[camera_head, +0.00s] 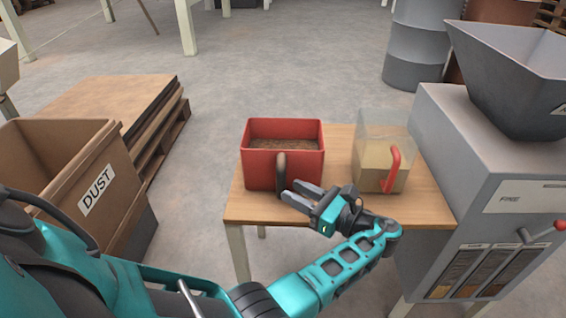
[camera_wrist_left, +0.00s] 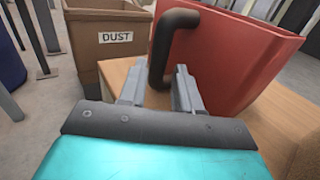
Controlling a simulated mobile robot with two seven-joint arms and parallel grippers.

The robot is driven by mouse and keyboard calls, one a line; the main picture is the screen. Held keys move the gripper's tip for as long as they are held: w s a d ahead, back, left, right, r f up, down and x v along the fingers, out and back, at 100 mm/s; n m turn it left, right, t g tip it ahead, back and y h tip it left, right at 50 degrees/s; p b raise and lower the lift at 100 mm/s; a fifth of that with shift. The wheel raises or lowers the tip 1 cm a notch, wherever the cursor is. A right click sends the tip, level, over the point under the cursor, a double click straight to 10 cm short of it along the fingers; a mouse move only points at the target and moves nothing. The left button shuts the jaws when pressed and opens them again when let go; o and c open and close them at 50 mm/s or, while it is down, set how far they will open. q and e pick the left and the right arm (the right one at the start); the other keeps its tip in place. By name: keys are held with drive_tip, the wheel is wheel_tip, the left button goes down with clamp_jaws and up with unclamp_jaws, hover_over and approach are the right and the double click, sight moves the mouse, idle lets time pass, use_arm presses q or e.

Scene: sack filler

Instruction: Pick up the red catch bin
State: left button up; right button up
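The red catch bin (camera_head: 262,170) is an open box with brown material inside. It stands upright on a small wooden table (camera_head: 335,213). A dark upright handle (camera_head: 281,165) is on its near side. In the left wrist view the red wall (camera_wrist_left: 235,60) and the dark handle (camera_wrist_left: 160,50) are close ahead. My left gripper (camera_head: 289,189) is open and comes from the right, its fingertips close to the lower handle. In the wrist view the handle's lower end shows between the fingers (camera_wrist_left: 159,72); I cannot tell whether they touch it. My right gripper is not in view.
A clear bin (camera_head: 370,150) with a red handle (camera_head: 393,168) and tan contents stands right of the catch bin. A grey machine with a hopper (camera_head: 505,70) is at the right. A brown DUST box (camera_head: 105,165) and pallet (camera_head: 120,95) are at the left.

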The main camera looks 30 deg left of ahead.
sight(281, 186)
use_arm(q)
drive_tip(key=a, duration=0.4)
drive_tip(key=shift+a+b, duration=0.35)
clamp_jaws()
